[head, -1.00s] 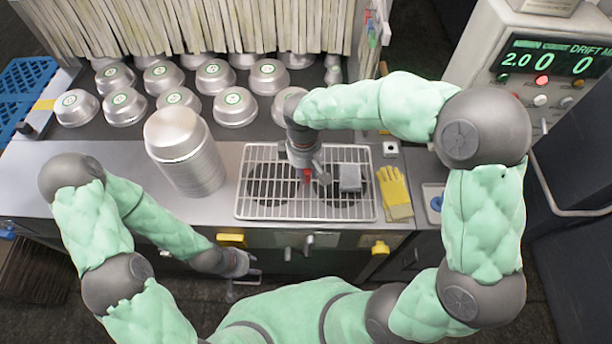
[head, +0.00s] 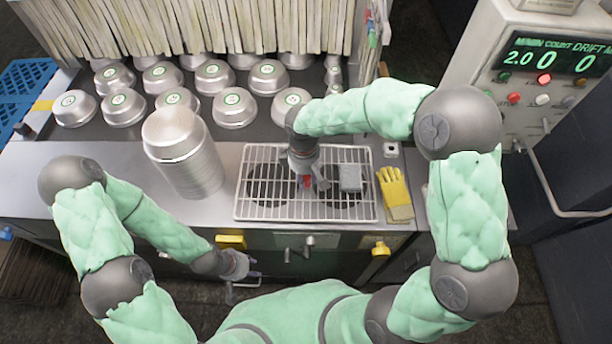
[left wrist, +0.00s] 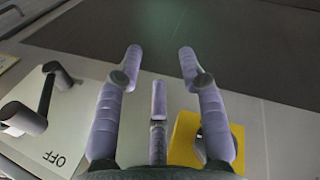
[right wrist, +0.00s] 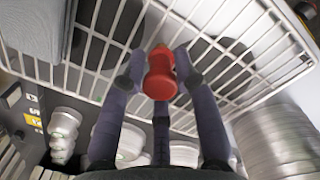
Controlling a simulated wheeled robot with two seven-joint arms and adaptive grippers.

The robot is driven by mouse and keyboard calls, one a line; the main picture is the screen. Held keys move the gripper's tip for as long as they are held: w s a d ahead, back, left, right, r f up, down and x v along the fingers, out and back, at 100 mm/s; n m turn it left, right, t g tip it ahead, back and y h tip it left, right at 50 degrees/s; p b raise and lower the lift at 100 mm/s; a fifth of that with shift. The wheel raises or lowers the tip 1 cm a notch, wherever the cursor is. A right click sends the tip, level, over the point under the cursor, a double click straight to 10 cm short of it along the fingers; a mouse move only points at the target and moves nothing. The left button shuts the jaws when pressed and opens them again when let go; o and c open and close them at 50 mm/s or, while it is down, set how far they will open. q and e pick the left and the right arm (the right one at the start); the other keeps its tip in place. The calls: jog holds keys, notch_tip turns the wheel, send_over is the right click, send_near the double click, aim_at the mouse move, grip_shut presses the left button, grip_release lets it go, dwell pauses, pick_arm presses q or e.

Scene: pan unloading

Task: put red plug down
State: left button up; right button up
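The red plug (right wrist: 160,75) is between the fingertips of my right gripper (right wrist: 158,72), which is shut on it. In the head view the red plug (head: 307,181) is a small red spot below my right gripper (head: 308,178), over the white wire rack (head: 243,211). In the right wrist view the rack bars pass behind the plug; I cannot tell whether it touches them. My left gripper (left wrist: 160,60) is open and empty, with a grey surface and a yellow-framed knob beyond it. In the head view the left gripper (head: 240,268) hangs at the bench front.
A grey block (head: 350,178) lies on the rack, right of my right gripper. Yellow gloves (head: 394,190) lie right of the rack. A tall pan stack (head: 190,165) stands left of it. Several upturned pans (head: 235,107) fill the back. Yellow-framed knobs (head: 380,248) are on the bench front.

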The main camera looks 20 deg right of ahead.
jog(key=shift+o, duration=0.7)
jog(key=shift+r, duration=0.15)
jog(key=shift+r, duration=0.35)
notch_tip(320, 180, up, 12)
jog(key=p, duration=0.2)
jog(key=shift+w+a+f, duration=0.15)
jog(key=shift+a+f, duration=0.05)
jog(key=shift+f, duration=0.05)
